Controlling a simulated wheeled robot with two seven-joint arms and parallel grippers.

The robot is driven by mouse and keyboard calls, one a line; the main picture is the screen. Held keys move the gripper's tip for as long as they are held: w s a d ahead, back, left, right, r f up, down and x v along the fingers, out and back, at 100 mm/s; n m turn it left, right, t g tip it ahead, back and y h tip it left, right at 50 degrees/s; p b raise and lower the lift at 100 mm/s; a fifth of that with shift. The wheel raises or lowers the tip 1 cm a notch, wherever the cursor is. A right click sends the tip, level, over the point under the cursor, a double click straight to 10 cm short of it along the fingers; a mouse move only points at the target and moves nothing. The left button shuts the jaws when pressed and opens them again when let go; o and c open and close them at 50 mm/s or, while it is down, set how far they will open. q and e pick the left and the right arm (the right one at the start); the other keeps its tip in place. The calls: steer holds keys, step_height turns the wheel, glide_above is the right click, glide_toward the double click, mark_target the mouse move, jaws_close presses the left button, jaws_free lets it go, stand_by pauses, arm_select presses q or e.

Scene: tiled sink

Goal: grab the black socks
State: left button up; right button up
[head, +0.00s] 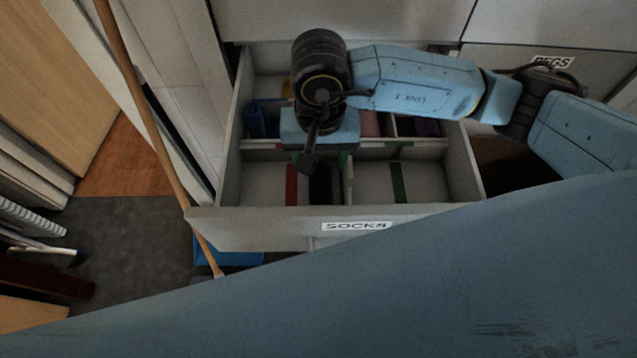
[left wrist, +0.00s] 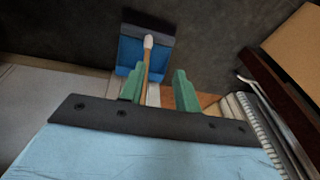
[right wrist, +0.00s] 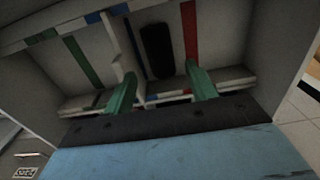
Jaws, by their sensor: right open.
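The black socks (head: 320,185) lie as a dark bundle in a front compartment of the open drawer, partly hidden by my right arm in the head view. In the right wrist view the black socks (right wrist: 157,50) show whole, beside a red stripe, ahead of the fingers. My right gripper (right wrist: 160,88) is open and empty, pointing down over that compartment; it also shows in the head view (head: 321,158). My left gripper (left wrist: 158,85) is open, seen only in its wrist view, pointing toward the floor.
The drawer front (head: 270,228) bears a SOCKS label. Back compartments hold a blue bundle (head: 255,119) and other coloured bundles. Low dividers separate the compartments. A wooden stick (head: 150,115) leans left of the drawer, near a blue dustpan (left wrist: 130,54) on the floor.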

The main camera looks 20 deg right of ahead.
mark_target(319, 178)
step_height(319, 178, down, 7)
steer(key=shift+a+r+b, duration=0.1)
steer(key=shift+r+b, duration=0.05)
steer(key=shift+b, duration=0.7)
steer(key=shift+w+f, duration=0.1)
steer(key=shift+f, duration=0.25)
arm_select(q)
steer(key=r, duration=0.1)
steer(key=d+r, duration=0.1)
steer(key=r, duration=0.1)
steer(key=w+d+r, duration=0.1)
steer(key=shift+w+d+r, duration=0.1)
steer(key=shift+d+r, duration=0.15)
steer(key=shift+r, duration=0.15)
arm_select(e)
steer(key=c, duration=0.6)
